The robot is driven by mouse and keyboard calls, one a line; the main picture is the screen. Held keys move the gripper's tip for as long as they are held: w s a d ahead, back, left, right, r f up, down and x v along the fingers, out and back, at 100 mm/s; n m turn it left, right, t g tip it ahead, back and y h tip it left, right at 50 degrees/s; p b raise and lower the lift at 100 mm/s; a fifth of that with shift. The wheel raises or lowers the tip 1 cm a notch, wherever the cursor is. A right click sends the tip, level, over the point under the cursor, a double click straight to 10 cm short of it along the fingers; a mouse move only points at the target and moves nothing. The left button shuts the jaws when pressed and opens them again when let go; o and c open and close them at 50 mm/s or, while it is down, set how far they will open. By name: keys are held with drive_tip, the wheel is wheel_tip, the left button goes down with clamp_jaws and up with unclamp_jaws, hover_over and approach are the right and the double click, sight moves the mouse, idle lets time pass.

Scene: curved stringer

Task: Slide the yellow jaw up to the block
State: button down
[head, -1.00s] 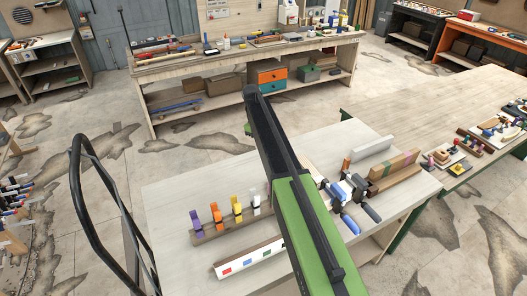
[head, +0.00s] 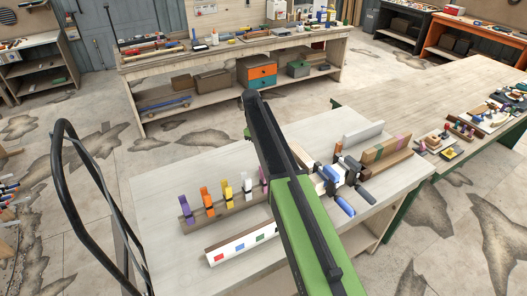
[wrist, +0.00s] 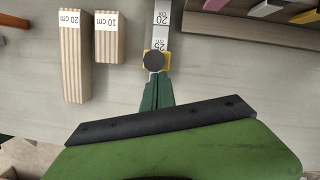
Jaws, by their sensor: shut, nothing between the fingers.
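In the wrist view, a yellow jaw (wrist: 167,65) sits on a pale upright rule strip (wrist: 161,42) marked 20 and 25 cm. A dark round knob (wrist: 153,61) covers much of the jaw. My gripper (wrist: 154,76) is shut and empty, its green fingertips close below the knob; I cannot tell whether they touch it. Two ribbed wooden blocks stand left of the strip, apart from the jaw: one labelled 10 cm (wrist: 110,47) and a longer one labelled 20 cm (wrist: 73,60). In the head view my arm hides the gripper and jaw.
In the head view, a rack of coloured clamps (head: 208,208) and a white strip with coloured squares (head: 238,244) lie left of my arm. Blue-handled clamps (head: 339,203) and wooden bars (head: 386,152) lie right of it. The table's left part (head: 155,188) is bare.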

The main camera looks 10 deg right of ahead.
drive_tip(key=s, duration=0.2)
drive_tip(key=s+d, duration=0.1)
drive_tip(key=s, duration=0.1)
drive_tip(key=s+d, duration=0.1)
drive_tip(key=s, duration=0.1)
drive_tip(key=shift+s+d, duration=0.15)
drive_tip(key=shift+s, duration=0.15)
drive_tip(key=shift+w, duration=0.1)
drive_tip(key=shift+w+a, duration=0.35)
drive_tip(key=shift+w, duration=0.1)
drive_tip(key=w+a+r+p, duration=0.3)
drive_tip(key=w+r+p, duration=0.1)
drive_tip(key=r+p, duration=0.5)
drive_tip(key=shift+r+p, duration=0.4)
drive_tip(key=shift+p, duration=0.05)
